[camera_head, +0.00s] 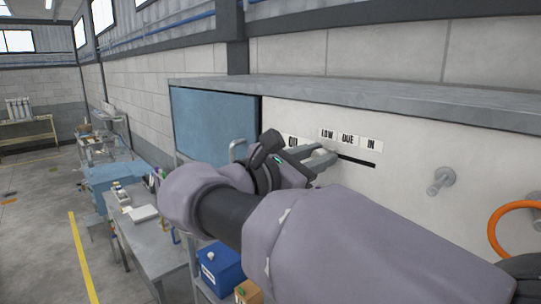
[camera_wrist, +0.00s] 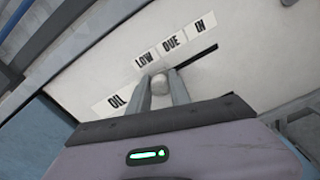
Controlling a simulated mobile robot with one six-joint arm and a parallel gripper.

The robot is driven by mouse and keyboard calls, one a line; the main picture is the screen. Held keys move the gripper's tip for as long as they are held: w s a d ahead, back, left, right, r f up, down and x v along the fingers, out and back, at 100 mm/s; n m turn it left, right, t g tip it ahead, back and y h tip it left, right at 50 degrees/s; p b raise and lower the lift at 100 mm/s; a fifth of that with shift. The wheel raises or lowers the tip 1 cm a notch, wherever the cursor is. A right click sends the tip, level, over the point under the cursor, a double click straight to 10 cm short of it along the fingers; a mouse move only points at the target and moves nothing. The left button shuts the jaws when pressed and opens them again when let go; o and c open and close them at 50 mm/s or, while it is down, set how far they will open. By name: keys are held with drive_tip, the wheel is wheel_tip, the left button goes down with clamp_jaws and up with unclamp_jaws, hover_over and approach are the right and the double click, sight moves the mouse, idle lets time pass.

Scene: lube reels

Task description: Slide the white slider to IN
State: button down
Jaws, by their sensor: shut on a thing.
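The white slider (camera_wrist: 160,84) is a round knob on the cream panel (camera_wrist: 105,72). My gripper (camera_wrist: 161,88) is shut on it, with one finger on each side. In the wrist view the knob sits just below the LOW label (camera_wrist: 145,60). The dark slot runs from the knob to the right, below the DUE label (camera_wrist: 171,44) and the IN label (camera_wrist: 199,26). In the head view my gripper (camera_head: 322,157) partly hides the knob, and the slot (camera_head: 356,161) shows to its right, under the IN label (camera_head: 372,143).
An OIL label (camera_wrist: 117,100) lies left of the knob. A blue door (camera_head: 212,122) with a handle is left of the panel. A metal peg (camera_head: 440,180) and an orange hose (camera_head: 497,225) are at the right. A grey ledge (camera_head: 340,92) runs above.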

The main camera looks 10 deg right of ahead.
sight(371, 165)
drive_tip(key=s+d, duration=0.1)
drive_tip(key=s, duration=0.1)
drive_tip(key=s+d+b, duration=0.1)
drive_tip(key=s+d, duration=0.3)
drive_tip(key=s, duration=0.1)
drive_tip(key=shift+f, duration=0.15)
drive_tip(key=shift+w, duration=0.1)
drive_tip(key=c, duration=1.3)
unclamp_jaws()
drive_tip(key=shift+o, duration=0.6)
drive_tip(key=shift+s+d, duration=0.2)
drive_tip(key=shift+s, duration=0.1)
drive_tip(key=shift+w+a, duration=0.1)
